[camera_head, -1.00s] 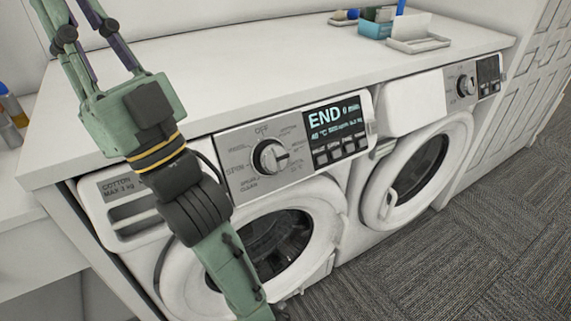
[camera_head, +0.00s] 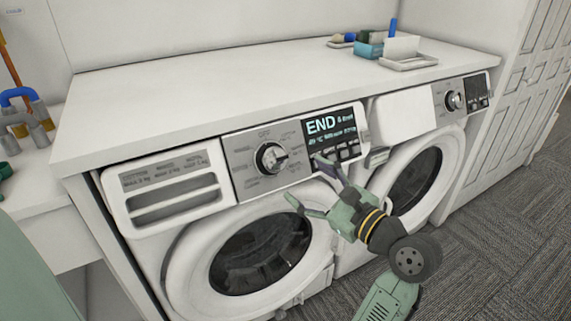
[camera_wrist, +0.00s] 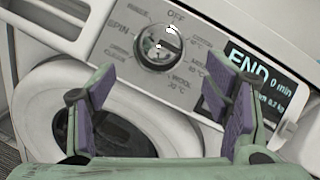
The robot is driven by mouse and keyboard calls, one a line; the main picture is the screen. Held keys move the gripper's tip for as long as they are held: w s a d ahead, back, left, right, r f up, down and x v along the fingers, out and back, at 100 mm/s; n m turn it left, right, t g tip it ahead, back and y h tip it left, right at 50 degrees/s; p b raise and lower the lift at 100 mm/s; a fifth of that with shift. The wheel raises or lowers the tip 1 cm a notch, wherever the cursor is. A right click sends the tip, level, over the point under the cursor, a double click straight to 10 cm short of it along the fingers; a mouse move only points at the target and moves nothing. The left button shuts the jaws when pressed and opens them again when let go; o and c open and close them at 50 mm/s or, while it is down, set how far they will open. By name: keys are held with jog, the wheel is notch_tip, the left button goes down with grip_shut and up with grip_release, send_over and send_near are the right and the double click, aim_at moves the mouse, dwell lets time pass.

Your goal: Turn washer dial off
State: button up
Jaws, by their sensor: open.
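The washer dial (camera_head: 270,157) is a round silver knob on the grey control panel of the left machine, with OFF printed above it. In the head view its pointer is turned to the right, away from OFF. In the wrist view the dial (camera_wrist: 158,47) shows at upper middle, beyond the fingers. My gripper (camera_head: 308,183) is open and empty, in front of the washer, below and right of the dial and apart from it. In the wrist view my gripper (camera_wrist: 163,105) shows its purple-padded fingers spread wide. The display (camera_head: 333,134) reads END.
A second machine with its own dial (camera_head: 455,101) stands to the right. The left washer's round door (camera_head: 262,252) is closed. A white countertop (camera_head: 230,80) runs above, with a blue box and tray at its far right. Carpet (camera_head: 480,230) lies in front.

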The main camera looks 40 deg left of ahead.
aim_at(278, 162)
jog(key=p+x, duration=0.1)
jog(key=x, duration=0.8)
jog(key=shift+a, duration=0.4)
jog(key=shift+w, duration=0.1)
jog(key=c, duration=1.1)
jog(key=shift+c, duration=0.2)
